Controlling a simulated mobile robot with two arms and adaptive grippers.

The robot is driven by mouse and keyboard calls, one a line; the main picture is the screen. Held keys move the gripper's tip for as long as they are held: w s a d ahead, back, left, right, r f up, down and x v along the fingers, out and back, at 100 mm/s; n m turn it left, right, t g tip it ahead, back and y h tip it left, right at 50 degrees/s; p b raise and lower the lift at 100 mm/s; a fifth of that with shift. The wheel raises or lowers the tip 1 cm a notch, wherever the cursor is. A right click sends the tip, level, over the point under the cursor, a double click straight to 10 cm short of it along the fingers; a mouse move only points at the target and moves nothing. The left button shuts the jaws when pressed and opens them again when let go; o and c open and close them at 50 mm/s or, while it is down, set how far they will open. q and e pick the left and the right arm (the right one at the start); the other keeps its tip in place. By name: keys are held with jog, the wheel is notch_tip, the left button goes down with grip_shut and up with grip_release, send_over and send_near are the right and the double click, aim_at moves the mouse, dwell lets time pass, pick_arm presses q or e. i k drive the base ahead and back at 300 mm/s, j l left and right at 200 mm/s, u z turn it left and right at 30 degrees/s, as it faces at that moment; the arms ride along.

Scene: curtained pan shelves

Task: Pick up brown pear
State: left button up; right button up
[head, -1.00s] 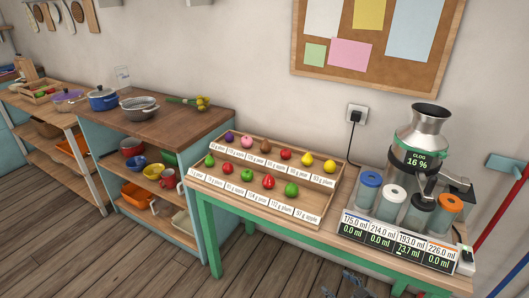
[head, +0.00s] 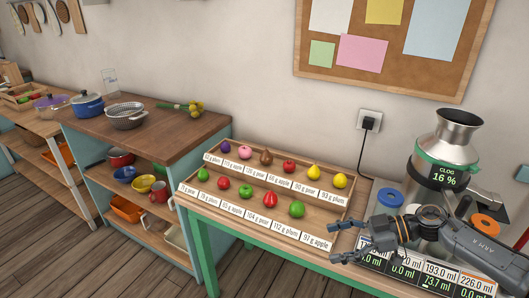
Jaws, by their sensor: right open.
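The brown pear (head: 266,157) stands upright in the back row of the wooden fruit tray (head: 340,212), between a pink fruit (head: 245,152) and a red fruit (head: 289,166). My right gripper (head: 336,242) is open and empty. Its fingers point left, at the tray's front right corner, to the right of and nearer than the pear. It does not touch the pear. My left gripper is out of view.
A juicer (head: 457,140) and number displays (head: 440,282) stand at the right, partly behind my right arm. A brown-topped shelf (head: 150,135) is at the left.

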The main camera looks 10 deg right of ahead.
aim_at(266, 157)
jog(key=i, duration=1.55)
